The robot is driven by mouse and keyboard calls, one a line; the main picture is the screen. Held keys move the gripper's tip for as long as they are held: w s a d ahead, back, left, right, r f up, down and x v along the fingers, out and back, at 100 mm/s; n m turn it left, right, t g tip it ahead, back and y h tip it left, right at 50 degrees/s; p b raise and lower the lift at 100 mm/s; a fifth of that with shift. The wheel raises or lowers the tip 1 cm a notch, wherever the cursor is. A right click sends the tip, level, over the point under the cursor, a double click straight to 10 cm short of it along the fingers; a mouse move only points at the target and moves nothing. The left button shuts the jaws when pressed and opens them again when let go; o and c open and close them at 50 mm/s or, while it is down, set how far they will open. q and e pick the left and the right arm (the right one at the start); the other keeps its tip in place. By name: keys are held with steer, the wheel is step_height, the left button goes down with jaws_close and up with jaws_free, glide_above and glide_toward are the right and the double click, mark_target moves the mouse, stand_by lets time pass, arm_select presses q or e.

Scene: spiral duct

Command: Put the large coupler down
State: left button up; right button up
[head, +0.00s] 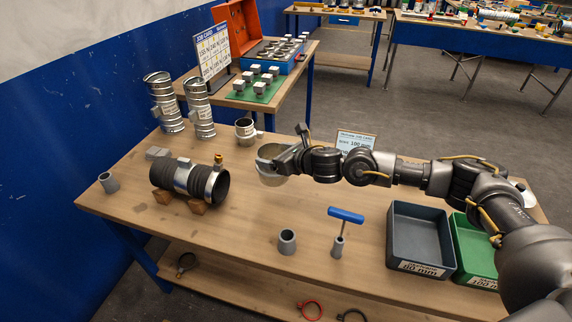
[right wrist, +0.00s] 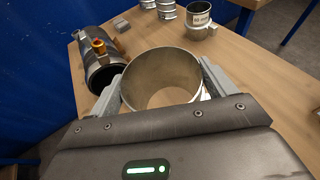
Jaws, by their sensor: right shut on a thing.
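The large coupler (head: 268,170) is a short, wide metal ring. My right gripper (head: 284,162) is shut on it, over the middle of the workbench. In the right wrist view the coupler (right wrist: 160,75) sits between the two fingers (right wrist: 160,92) with its open end toward the camera, and wood shows through it. I cannot tell whether it touches the bench top. My left gripper is not in view.
A black duct (head: 190,182) lies on wooden blocks to the left. A smaller coupler (head: 245,131) and two spiral ducts (head: 200,108) stand behind. Grey cups (head: 287,242), a blue-handled tool (head: 346,215), a grey bin (head: 420,237) and a green bin (head: 474,250) stand in front and right.

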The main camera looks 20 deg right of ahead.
steer(key=w+d+f, duration=0.1)
steer(key=f, duration=0.1)
steer(key=w+d+f+p, duration=0.1)
steer(key=w+d+f, duration=0.1)
steer(key=d+f, duration=0.1)
steer(key=shift+w+f, duration=0.2)
steer(key=shift+f, duration=0.15)
steer(key=shift+w+f+p, duration=0.1)
steer(key=shift+f+p, duration=0.4)
steer(key=shift+f, duration=1.25)
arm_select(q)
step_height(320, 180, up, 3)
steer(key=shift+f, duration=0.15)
arm_select(e)
steer(key=o, duration=1)
steer(key=shift+c, duration=0.2)
arm_select(q)
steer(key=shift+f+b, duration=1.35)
steer(key=shift+b, duration=0.05)
arm_select(e)
steer(key=v, duration=1.2)
